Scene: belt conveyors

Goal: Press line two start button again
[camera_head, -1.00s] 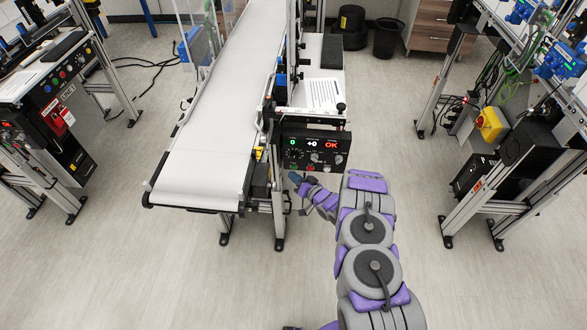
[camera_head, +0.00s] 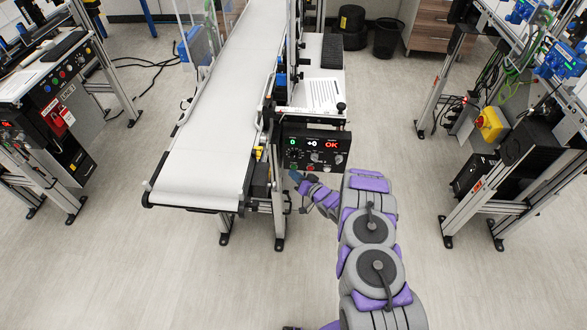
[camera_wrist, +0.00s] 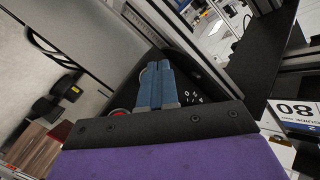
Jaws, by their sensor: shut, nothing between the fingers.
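A black control panel (camera_head: 332,135) stands at the front right of the middle conveyor. Its displays show a green 0, a white +0 and a red OK. A small green button (camera_head: 293,166) and a red button (camera_head: 311,168) sit along its lower edge. My gripper (camera_head: 295,176) is at the panel's lower left, close to the green button; I cannot tell whether it touches. In the wrist view, the blue fingers of my gripper (camera_wrist: 157,66) are together and empty, over the dark panel. A red button (camera_wrist: 120,112) shows beside them. The fingers hide the green button there.
The white conveyor belt (camera_head: 205,150) runs left of the panel. A left station (camera_head: 62,120) has buttons and a red tag. A right station (camera_head: 520,150) carries a yellow box with a red knob. The floor between the stations is clear.

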